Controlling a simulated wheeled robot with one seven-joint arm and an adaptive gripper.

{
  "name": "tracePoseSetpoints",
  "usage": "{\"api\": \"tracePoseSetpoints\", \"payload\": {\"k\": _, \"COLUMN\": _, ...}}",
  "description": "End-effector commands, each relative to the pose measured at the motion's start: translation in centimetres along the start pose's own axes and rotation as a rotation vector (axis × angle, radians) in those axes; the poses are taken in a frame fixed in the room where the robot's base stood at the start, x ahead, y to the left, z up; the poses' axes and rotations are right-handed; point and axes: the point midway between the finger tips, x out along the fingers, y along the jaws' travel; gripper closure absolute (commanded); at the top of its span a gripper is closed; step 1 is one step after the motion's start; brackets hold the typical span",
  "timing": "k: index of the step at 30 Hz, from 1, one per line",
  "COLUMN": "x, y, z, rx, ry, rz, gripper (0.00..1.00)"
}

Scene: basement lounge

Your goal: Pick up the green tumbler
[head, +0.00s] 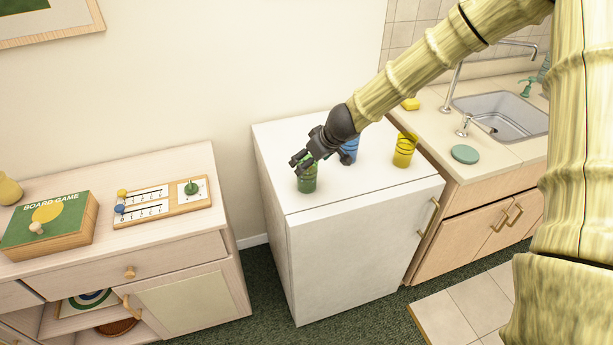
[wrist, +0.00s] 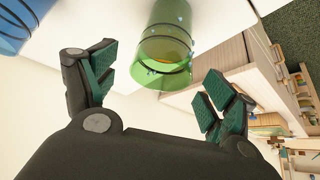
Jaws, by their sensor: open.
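The green tumbler (head: 307,181) stands upright on the white cabinet top (head: 278,136), near its front left corner. It is see-through green and also shows in the wrist view (wrist: 166,52), beyond and between the fingers. My gripper (head: 301,161) is just above and behind the tumbler in the head view and covers part of its upper end. In the wrist view my gripper (wrist: 160,86) has its two fingers spread wide, with nothing held between them. I cannot tell whether a finger touches the tumbler.
A blue tumbler (head: 350,152) stands close behind my gripper, partly hidden by it. A yellow tumbler (head: 404,151) stands further right. A sink counter (head: 497,152) adjoins on the right. A lower wooden cabinet (head: 172,235) with a board game (head: 48,226) stands left, past a gap.

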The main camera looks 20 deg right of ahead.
Motion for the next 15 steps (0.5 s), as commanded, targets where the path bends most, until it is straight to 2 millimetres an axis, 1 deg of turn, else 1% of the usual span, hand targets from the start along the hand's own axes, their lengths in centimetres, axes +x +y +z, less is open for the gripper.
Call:
{"api": "tracePoseSetpoints", "payload": {"k": 3, "x": 1.0, "y": -0.1, "z": 0.0, "rx": 0.002, "ry": 0.000, "rz": -0.003, "gripper": 0.16}}
{"api": "tracePoseSetpoints", "payload": {"k": 7, "x": 1.8, "y": 0.0, "z": 0.0, "rx": 0.000, "ry": 0.000, "rz": -0.002, "gripper": 0.16}}
{"api": "tracePoseSetpoints", "payload": {"k": 15, "x": 2.2, "y": 0.0, "z": 0.0, "rx": -0.001, "ry": 0.000, "rz": -0.001, "gripper": 0.16}}
